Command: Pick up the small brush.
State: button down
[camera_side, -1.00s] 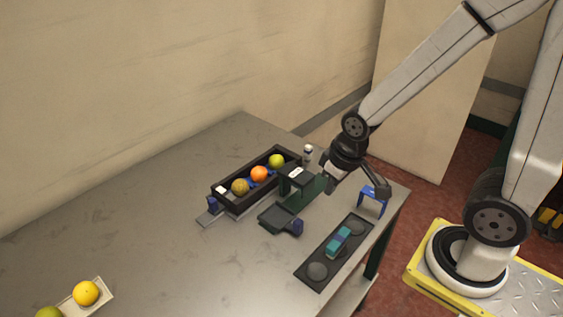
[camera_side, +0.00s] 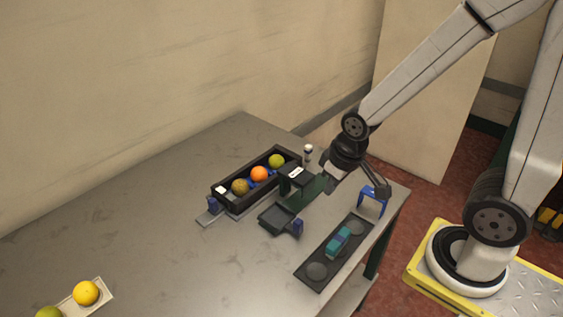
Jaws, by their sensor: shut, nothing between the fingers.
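I cannot pick out the small brush with certainty. A teal and blue block-like item (camera_side: 338,242), too small to identify, lies on a dark tray (camera_side: 314,272) at the table's front right. My gripper (camera_side: 381,192) is dark and shut, with nothing held. It hangs by a small blue stand (camera_side: 372,203) near the table's right edge. The gripper overlaps the stand's top in this view, and I cannot tell if they touch. The fingertips are small and partly hard to make out.
A black trough (camera_side: 225,205) holds a green, an orange and a brownish fruit. A dark green machine (camera_side: 305,194) stands beside it, with a small white-capped bottle (camera_side: 308,150) behind. A pale tray (camera_side: 103,300) with two fruits is at the lower left. The table's left middle is clear.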

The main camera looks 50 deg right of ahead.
jog(key=shift+c, duration=1.2)
grip_release()
jog(key=m+g+y, duration=0.3)
jog(key=m+y, duration=0.1)
jog(key=m, duration=1.1)
send_over(346, 231)
jog(key=f, duration=1)
jog(key=shift+w+a+f, duration=0.1)
jog(key=shift+a+f, duration=0.1)
jog(key=shift+a, duration=0.15)
jog(key=m, duration=0.1)
jog(key=f+m, duration=0.1)
jog(key=shift+d+f+m+y, duration=0.2)
jog(key=shift+d+m+y, duration=0.1)
jog(key=shift+f, duration=0.1)
